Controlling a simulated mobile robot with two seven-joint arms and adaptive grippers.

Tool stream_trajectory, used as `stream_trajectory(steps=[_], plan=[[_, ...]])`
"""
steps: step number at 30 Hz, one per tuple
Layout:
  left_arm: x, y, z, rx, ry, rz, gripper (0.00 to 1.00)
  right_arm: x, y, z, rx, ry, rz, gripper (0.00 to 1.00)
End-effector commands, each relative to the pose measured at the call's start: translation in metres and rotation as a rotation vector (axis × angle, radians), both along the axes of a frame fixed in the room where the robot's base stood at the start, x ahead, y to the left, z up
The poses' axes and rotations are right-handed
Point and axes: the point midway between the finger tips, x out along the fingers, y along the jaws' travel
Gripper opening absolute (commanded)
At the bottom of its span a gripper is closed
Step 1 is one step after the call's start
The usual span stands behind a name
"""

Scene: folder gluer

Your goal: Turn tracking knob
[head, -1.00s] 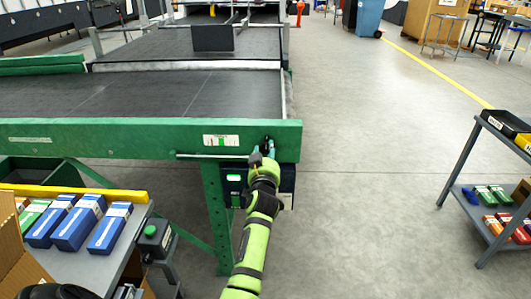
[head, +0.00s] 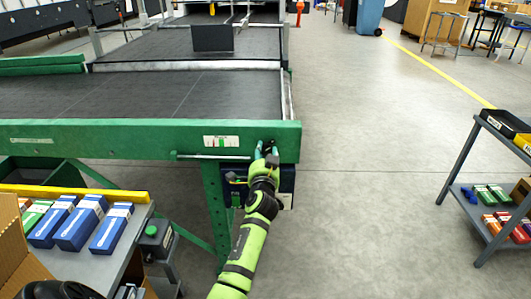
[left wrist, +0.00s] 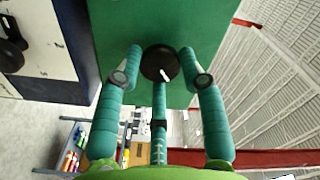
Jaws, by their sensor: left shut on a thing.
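The tracking knob (left wrist: 160,63) is round and black with a white pointer mark, on a green face in the left wrist view. A white label (head: 221,141) with a green mark is on the beam left of the gripper. My right gripper is not identifiable in view.
A dark blue box (head: 287,185) hangs below the beam, partly behind my left arm. A table with blue cartons (head: 78,228) stands at lower left. A grey shelf cart (head: 462,165) stands at right. The floor between is clear.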

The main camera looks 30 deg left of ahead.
Motion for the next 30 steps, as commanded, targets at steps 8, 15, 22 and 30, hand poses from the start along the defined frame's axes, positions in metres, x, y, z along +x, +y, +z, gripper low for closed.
stream_trajectory(steps=[8,15,22,30], plan=[[-0.001,0.004,0.003,0.110,0.062,0.008,0.07,-0.015,0.001,-0.001,0.000,0.025,-0.002,0.40],[-0.001,0.005,0.004,0.141,0.080,0.009,0.07,-0.015,0.002,0.000,0.002,0.026,-0.002,0.40],[-0.001,0.005,0.004,0.144,0.081,0.009,0.07,-0.012,0.002,0.000,0.003,0.022,-0.003,0.40],[-0.001,0.005,0.004,0.143,0.081,0.009,0.63,-0.010,0.002,0.001,0.002,0.019,-0.004,0.40]])
